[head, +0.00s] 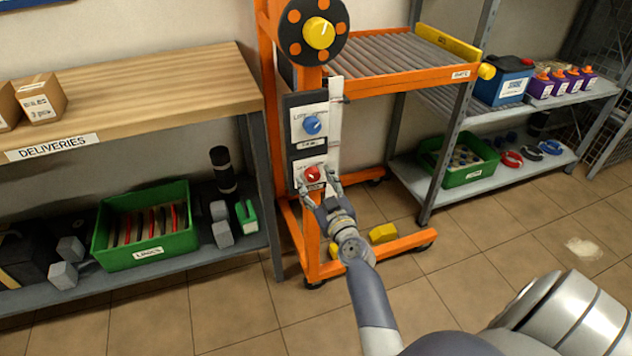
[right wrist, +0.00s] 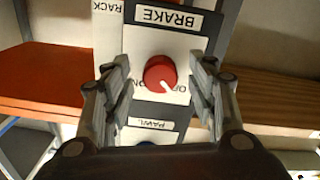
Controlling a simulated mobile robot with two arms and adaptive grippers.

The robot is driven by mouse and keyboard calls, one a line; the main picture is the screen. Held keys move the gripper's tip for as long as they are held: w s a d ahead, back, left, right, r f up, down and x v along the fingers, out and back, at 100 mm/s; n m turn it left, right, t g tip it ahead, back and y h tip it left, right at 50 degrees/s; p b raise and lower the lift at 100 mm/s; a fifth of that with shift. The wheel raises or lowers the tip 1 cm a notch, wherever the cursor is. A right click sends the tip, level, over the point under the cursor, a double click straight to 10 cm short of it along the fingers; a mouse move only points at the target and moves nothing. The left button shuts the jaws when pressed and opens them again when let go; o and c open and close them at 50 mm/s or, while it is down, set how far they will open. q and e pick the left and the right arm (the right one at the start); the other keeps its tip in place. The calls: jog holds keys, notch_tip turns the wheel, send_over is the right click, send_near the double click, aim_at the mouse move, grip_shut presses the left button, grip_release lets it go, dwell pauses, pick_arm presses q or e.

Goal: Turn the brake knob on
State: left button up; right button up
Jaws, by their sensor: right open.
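The red brake knob (head: 312,174) is the lower knob on the orange stand's panel. In the right wrist view the knob (right wrist: 160,74) sits under an upside-down BRAKE label (right wrist: 168,18). Its white pointer slants to the lower right there, toward small lettering that looks like OFF; more lettering, like ON, is at the lower left. My right gripper (head: 318,187) is open in front of the panel. In the right wrist view its fingers (right wrist: 160,88) stand either side of the knob, with a gap on both sides. My left gripper is not in view.
A blue knob (head: 312,125) is above the red one, and a yellow knob (head: 319,33) is on a round disc at the top. The deliveries shelf (head: 170,80) stands close on the left. A roller table (head: 390,55) is on the right.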

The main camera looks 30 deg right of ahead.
jog(key=shift+w+d, duration=0.1)
jog(key=shift+w, duration=0.35)
jog(key=c, duration=1)
jog(key=shift+c, duration=0.2)
